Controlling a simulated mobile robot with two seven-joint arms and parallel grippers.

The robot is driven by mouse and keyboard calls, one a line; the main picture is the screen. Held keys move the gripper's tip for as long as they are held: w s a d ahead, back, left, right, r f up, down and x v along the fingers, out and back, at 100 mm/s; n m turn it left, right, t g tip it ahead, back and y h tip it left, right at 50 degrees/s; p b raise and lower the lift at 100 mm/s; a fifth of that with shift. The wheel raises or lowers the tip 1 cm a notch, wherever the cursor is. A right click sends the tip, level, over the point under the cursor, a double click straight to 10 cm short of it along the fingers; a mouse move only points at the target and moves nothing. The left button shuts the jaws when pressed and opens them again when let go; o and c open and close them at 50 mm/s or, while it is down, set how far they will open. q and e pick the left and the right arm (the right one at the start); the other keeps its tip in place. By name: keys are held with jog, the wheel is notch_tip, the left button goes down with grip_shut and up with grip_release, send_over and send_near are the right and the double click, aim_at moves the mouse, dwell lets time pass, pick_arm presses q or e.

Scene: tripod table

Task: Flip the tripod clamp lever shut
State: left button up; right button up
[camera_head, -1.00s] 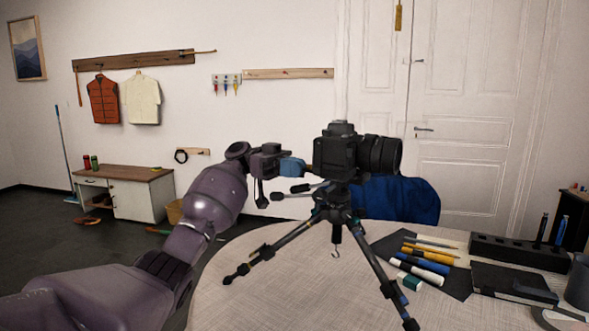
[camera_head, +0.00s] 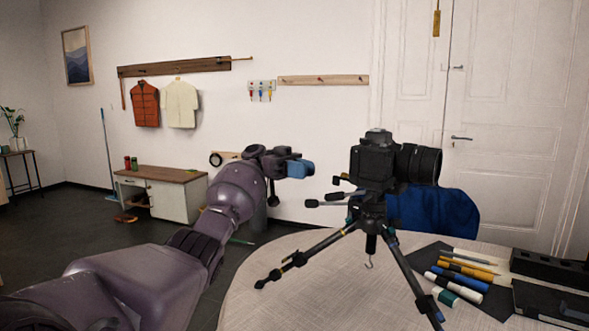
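A black camera (camera_head: 374,160) sits on top of a dark tripod (camera_head: 369,213), which stands with spread legs on the round table (camera_head: 300,290). A short dark lever (camera_head: 343,181) sticks out to the left just below the camera and looks like the clamp lever; I cannot tell whether it is open or shut. Two longer handles (camera_head: 326,199) stick out left below it. My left gripper (camera_head: 301,168), with blue fingertips, is left of the camera, with a visible gap to it. It is seen side-on, so its opening is unclear. My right gripper is not in view.
Pens and markers (camera_head: 462,272) lie on a dark mat right of the tripod, beside a black holder (camera_head: 548,268). A blue chair back (camera_head: 432,211) stands behind the table. The table's front left is clear. A cabinet (camera_head: 160,193) stands against the wall.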

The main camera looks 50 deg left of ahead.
pick_arm(q)
jog(key=shift+b+v, duration=0.3)
jog(key=shift+v, duration=1.2)
